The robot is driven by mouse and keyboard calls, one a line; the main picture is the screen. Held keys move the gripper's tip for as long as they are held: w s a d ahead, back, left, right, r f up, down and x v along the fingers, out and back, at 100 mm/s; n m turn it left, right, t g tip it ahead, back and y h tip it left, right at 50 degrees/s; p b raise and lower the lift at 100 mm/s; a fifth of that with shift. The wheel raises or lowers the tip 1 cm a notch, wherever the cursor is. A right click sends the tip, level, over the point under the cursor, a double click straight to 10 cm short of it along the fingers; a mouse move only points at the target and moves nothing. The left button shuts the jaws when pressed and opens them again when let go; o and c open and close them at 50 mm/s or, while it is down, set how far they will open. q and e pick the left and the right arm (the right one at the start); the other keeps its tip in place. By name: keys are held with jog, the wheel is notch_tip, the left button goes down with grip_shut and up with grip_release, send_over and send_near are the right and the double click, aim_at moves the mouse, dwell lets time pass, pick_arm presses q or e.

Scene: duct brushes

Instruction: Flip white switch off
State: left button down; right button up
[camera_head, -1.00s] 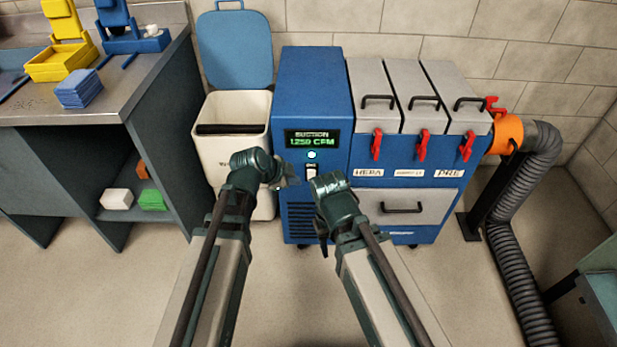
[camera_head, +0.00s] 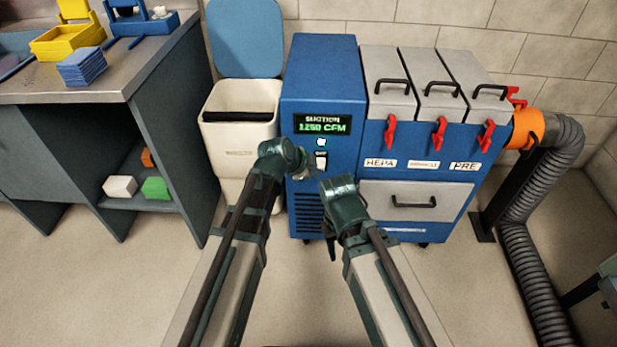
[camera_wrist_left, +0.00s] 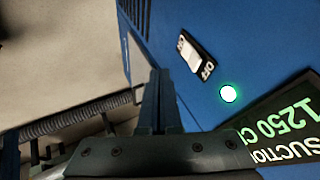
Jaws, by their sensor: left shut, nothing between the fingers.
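The white rocker switch (camera_head: 321,162) is on the front of the blue suction unit (camera_head: 322,83), below a lit round light (camera_head: 321,142) and a green display (camera_head: 322,124) reading 1250 CFM. In the left wrist view the switch (camera_wrist_left: 191,56) sits on a dark plate, with OFF at the display end and ON at the far end. My left gripper (camera_head: 303,172) is shut and empty, just left of and below the switch. In the left wrist view its closed fingers (camera_wrist_left: 160,88) appear apart from the switch. My right gripper (camera_head: 330,246) points down and is mostly hidden behind its wrist.
A white bin (camera_head: 228,140) with a blue lid stands left of the unit. A metal-topped bench (camera_head: 95,92) is farther left. Red latches (camera_head: 439,134), a grey drawer (camera_head: 412,208) and a ribbed duct (camera_head: 525,260) lie to the right. Bare floor is in front.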

aim_at(323, 163)
pick_arm(q)
jog(key=w, duration=0.5)
jog(key=shift+d+f, duration=0.35)
jog(key=shift+f, duration=0.05)
pick_arm(e)
jog(key=shift+f, duration=0.4)
pick_arm(q)
jog(key=shift+w+r, duration=0.15)
jog(key=shift+w, duration=0.2)
jog(key=shift+s, duration=0.1)
pick_arm(e)
jog(key=shift+r, duration=0.1)
pick_arm(q)
jog(key=shift+p, duration=0.35)
pick_arm(e)
jog(key=shift+r, duration=0.1)
